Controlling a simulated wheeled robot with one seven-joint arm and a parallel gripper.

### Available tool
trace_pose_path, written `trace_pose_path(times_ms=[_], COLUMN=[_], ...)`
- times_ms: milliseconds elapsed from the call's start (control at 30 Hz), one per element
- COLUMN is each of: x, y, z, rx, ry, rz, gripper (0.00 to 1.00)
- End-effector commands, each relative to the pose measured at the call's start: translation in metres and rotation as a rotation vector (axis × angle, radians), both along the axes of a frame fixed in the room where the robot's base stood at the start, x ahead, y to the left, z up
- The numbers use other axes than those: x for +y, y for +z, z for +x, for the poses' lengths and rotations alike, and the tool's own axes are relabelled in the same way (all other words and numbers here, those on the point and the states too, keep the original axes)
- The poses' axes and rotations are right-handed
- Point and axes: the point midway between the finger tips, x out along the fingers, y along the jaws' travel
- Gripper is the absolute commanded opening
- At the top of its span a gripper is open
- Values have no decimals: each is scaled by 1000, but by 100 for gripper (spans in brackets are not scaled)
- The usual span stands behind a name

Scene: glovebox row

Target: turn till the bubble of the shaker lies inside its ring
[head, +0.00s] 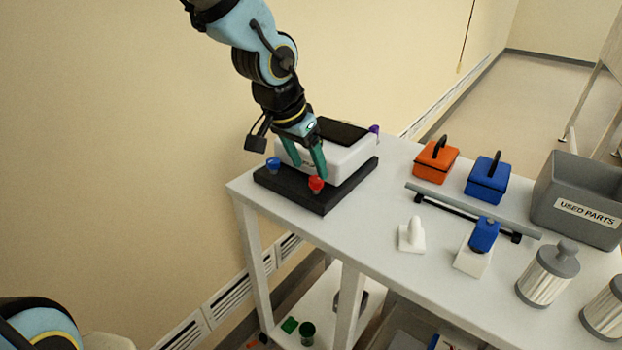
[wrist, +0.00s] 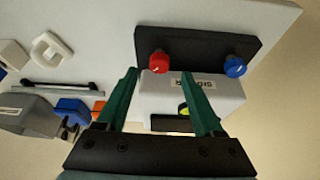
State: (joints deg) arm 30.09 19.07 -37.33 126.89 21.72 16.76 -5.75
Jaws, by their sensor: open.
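The shaker (head: 345,158) is a white box with a dark top on a black base plate (head: 330,203), at the far left end of the bench. It also shows upside down in the wrist view (wrist: 160,95). A red knob (head: 316,184) and a blue knob (head: 273,163) stand on the base's near side; a purple knob (head: 374,129) shows at the far corner. A yellow-green round spot, perhaps the bubble level (wrist: 184,109), is partly hidden by a finger, so bubble and ring cannot be read. My gripper (head: 308,168) is open and empty, its green fingers close above the red knob.
On the bench stand an orange box (head: 435,163), a blue box (head: 487,180), a grey rail (head: 470,209), white fixtures (head: 411,237), metal canisters (head: 546,277) and a grey used-parts bin (head: 575,203). A wall runs close behind the shaker.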

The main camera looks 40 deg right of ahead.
Motion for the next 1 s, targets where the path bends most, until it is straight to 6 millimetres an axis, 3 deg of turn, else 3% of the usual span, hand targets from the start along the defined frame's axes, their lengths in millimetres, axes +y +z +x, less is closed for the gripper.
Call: trace_pose_path(times_ms=[100, 300, 667, 1000], x=[-8, -14, -16, -16], y=[-19, -35, -39, -39], z=[0, 3, 4, 4], rx=[1, 1, -1, 0], ry=[-4, 0, 1, 1], rz=[1, 0, 0, 0], gripper=[69, 69, 69, 32])
